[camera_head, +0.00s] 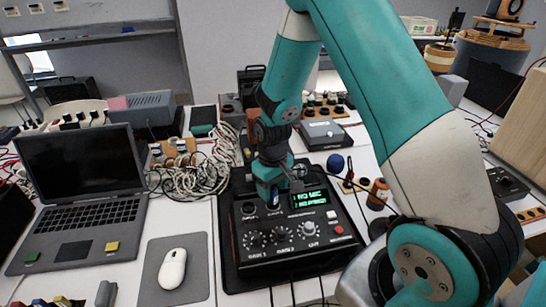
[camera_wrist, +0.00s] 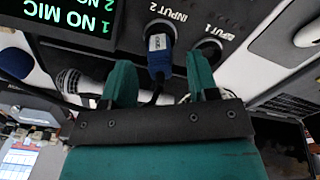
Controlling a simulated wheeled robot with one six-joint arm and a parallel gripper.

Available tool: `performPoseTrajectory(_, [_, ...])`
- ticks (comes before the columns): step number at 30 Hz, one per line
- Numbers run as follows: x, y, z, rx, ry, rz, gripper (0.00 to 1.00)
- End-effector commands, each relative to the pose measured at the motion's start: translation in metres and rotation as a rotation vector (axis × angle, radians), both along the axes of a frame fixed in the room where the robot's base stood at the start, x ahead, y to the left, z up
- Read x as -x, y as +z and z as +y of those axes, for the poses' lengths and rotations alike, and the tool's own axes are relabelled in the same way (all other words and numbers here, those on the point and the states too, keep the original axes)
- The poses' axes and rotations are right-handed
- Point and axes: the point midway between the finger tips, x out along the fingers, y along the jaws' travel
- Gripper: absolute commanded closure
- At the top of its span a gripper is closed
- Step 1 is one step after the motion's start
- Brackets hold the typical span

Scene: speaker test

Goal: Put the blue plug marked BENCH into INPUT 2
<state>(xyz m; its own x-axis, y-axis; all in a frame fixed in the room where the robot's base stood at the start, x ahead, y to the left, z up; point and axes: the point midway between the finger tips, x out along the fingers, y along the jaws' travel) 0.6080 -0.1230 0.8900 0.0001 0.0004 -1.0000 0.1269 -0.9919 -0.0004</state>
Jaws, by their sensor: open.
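The blue plug (camera_wrist: 158,55) stands at the INPUT 2 socket of the black mixer (camera_head: 340,255), its end at the hole. How deep it sits cannot be told. It has white marking too small to read. A dark cable runs from its rear. My gripper (camera_wrist: 160,82) is open, with one green finger on each side of the plug and gaps visible. In the head view my gripper (camera_head: 273,184) is low over the mixer's rear left. The INPUT 1 socket (camera_wrist: 208,50) beside it is empty. The green display (camera_head: 290,200) reads "NO MIC" on line 1.
A laptop (camera_head: 80,185), a mouse (camera_head: 172,268) on a grey pad and tangled white cables (camera_head: 200,175) are to the left. A microphone (camera_wrist: 68,80) shows near my gripper.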

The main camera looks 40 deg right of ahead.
Motion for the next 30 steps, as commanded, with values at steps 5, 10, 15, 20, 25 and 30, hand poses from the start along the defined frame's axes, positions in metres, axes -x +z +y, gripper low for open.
performPoseTrajectory(5, [-0.001, 0.047, 0.000, 0.000, 0.000, -0.007, 0.46])
performPoseTrajectory(10, [-0.001, 0.091, 0.000, 0.000, 0.000, -0.007, 0.46])
performPoseTrajectory(15, [0.000, 0.124, 0.000, 0.000, 0.000, -0.004, 0.46])
performPoseTrajectory(20, [0.000, 0.141, 0.000, 0.000, 0.000, -0.002, 0.46])
performPoseTrajectory(25, [0.000, 0.146, 0.000, 0.000, 0.000, 0.001, 0.46])
performPoseTrajectory(30, [0.005, 0.153, 0.009, -0.013, 0.019, -0.008, 0.46])
